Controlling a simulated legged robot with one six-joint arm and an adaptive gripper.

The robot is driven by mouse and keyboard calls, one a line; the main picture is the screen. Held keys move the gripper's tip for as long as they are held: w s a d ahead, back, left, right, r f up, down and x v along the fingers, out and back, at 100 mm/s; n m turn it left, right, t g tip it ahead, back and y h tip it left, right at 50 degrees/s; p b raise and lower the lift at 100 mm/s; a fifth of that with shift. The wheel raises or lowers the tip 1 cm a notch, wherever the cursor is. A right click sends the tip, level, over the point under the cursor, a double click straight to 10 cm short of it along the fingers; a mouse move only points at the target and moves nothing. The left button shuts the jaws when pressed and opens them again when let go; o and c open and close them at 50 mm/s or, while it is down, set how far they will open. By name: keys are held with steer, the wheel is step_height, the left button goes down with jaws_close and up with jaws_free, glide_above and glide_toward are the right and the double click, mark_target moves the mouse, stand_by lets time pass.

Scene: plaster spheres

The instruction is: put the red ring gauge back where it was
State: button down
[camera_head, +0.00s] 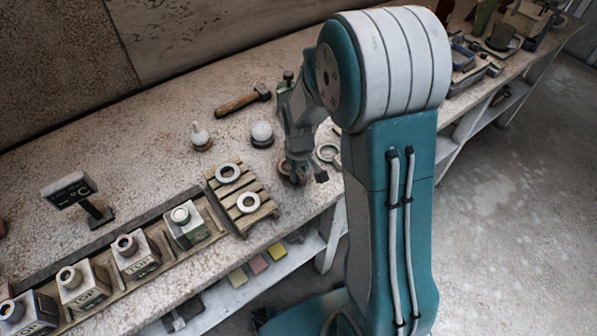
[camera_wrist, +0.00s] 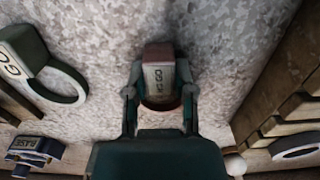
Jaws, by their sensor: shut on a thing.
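The red ring gauge (camera_wrist: 158,75) is between my gripper's two fingers (camera_wrist: 160,108) in the wrist view, its pale lettered label facing up in the picture. My gripper is shut on it. In the head view my gripper (camera_head: 294,171) is low over the bench, right of the slatted wooden pallet (camera_head: 236,217), with the reddish ring partly hidden by the fingers. I cannot tell whether the ring touches the bench. A greenish ring gauge (camera_wrist: 38,58) with a pale label lies left of my gripper in the wrist view; it also shows in the head view (camera_head: 328,153).
Two white rings (camera_head: 228,173) lie on the pallet. A row of lettered blocks (camera_head: 136,256) stands left of it. A pale dome (camera_head: 262,134), a small white-topped piece (camera_head: 200,136) and a hammer (camera_head: 240,101) are behind. The bench's front edge is close.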

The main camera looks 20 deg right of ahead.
mark_target(298, 172)
steer(key=c, duration=0.7)
jaws_free()
steer(key=shift+c, duration=0.2)
steer(key=o, duration=0.3)
steer(key=shift+a, duration=0.2)
steer(key=shift+r, duration=0.25)
step_height(298, 172, up, 12)
steer(key=s+r+m+t, duration=0.1)
steer(key=s+r+t, duration=0.1)
steer(key=s+r, duration=0.4)
steer(key=s+r+m+t, duration=0.2)
steer(key=s+r, duration=0.3)
steer(key=s, duration=0.7)
steer(key=shift+s+a+r+m+t, duration=0.3)
steer(key=shift+a+r+t, duration=0.05)
steer(key=shift+t, duration=0.45)
